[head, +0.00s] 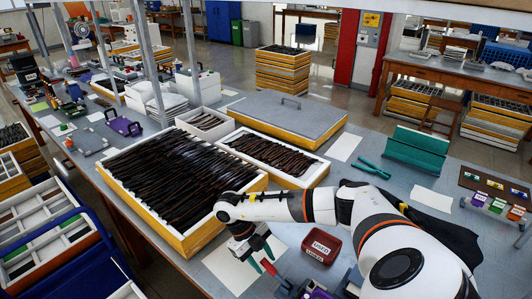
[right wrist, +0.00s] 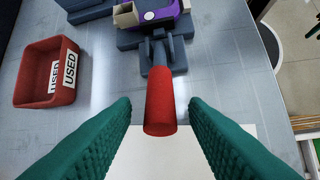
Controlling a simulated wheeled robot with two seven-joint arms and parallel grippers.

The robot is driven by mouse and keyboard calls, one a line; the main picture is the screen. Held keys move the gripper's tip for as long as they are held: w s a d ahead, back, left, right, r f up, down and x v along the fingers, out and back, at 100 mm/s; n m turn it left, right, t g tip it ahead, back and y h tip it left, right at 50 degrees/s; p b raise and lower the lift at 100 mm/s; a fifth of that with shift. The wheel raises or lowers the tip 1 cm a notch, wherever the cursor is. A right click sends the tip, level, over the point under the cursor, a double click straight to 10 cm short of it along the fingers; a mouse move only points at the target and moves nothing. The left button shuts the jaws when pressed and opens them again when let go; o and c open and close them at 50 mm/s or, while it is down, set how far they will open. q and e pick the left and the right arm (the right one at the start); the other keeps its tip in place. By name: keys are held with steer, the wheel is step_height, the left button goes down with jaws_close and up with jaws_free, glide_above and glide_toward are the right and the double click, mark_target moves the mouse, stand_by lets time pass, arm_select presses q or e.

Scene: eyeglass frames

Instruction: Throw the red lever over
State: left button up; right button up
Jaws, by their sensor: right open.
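The red lever (right wrist: 160,100) points toward the camera in the right wrist view, its thick round end nearest. Its far end joins a grey base (right wrist: 152,56) with a purple-and-grey device (right wrist: 160,14) behind. In the head view the red lever (head: 272,270) shows small at the bottom, beside my right gripper (head: 260,257). My right gripper (right wrist: 160,108) is open, its green ribbed fingers on either side of the lever's end, with a visible gap on both sides. Contact is not seen. My left gripper is not in view.
A red tray marked USED (right wrist: 45,75) sits left of the lever; it also shows in the head view (head: 321,246). A white sheet (head: 232,268) lies under the gripper. Crates full of dark frames (head: 250,184) stand behind. A green stand (head: 415,150) is farther right.

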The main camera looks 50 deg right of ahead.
steer(key=b+v, duration=0.1)
steer(key=v, duration=0.8)
steer(key=shift+r+b, duration=0.2)
steer(key=shift+b, duration=0.15)
steer(key=shift+w, duration=0.1)
